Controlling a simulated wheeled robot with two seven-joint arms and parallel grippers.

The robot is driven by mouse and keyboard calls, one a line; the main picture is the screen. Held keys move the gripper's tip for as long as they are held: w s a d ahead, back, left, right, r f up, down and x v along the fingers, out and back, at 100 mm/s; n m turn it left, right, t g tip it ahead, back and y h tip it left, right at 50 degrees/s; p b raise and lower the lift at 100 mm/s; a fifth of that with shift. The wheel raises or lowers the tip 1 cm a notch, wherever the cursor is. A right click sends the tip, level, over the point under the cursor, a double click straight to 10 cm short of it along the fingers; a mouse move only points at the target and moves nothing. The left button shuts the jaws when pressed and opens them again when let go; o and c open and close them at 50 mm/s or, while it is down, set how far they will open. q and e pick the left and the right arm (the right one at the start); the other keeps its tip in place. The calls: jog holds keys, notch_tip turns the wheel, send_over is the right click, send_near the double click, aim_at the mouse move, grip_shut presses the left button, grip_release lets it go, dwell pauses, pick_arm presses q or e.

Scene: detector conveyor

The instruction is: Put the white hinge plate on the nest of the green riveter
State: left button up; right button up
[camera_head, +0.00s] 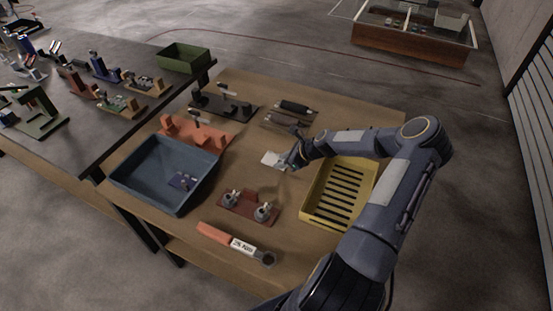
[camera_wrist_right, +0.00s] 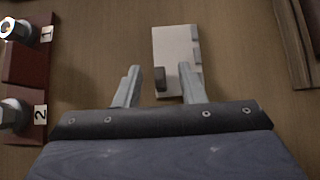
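The white hinge plate (camera_head: 271,159) lies on the wooden table, just left of my right gripper (camera_head: 288,165) in the head view. In the right wrist view the plate (camera_wrist_right: 175,48) is a pale rectangle with knuckles along its right edge and a small dark block low on its left. My right gripper (camera_wrist_right: 159,75) is open there; its right finger overlaps the plate in the picture, and its left finger is over bare wood. I cannot tell whether it touches the plate. A green device (camera_head: 40,118), apparently the riveter, stands on the dark table at far left; its nest is unclear.
A yellow slotted tray (camera_head: 312,208) sits beneath and beside my right arm. A blue bin (camera_head: 128,178), an orange fixture (camera_head: 205,137), a black fixture (camera_head: 225,106) and a red-brown base with two fittings (camera_head: 238,207) share the table. A labelled orange-handled tool (camera_head: 215,234) lies in front.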

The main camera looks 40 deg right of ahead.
jog(key=shift+w+a+f, duration=0.2)
jog(key=shift+w+f, duration=0.25)
grip_shut()
jog(key=shift+r, duration=0.1)
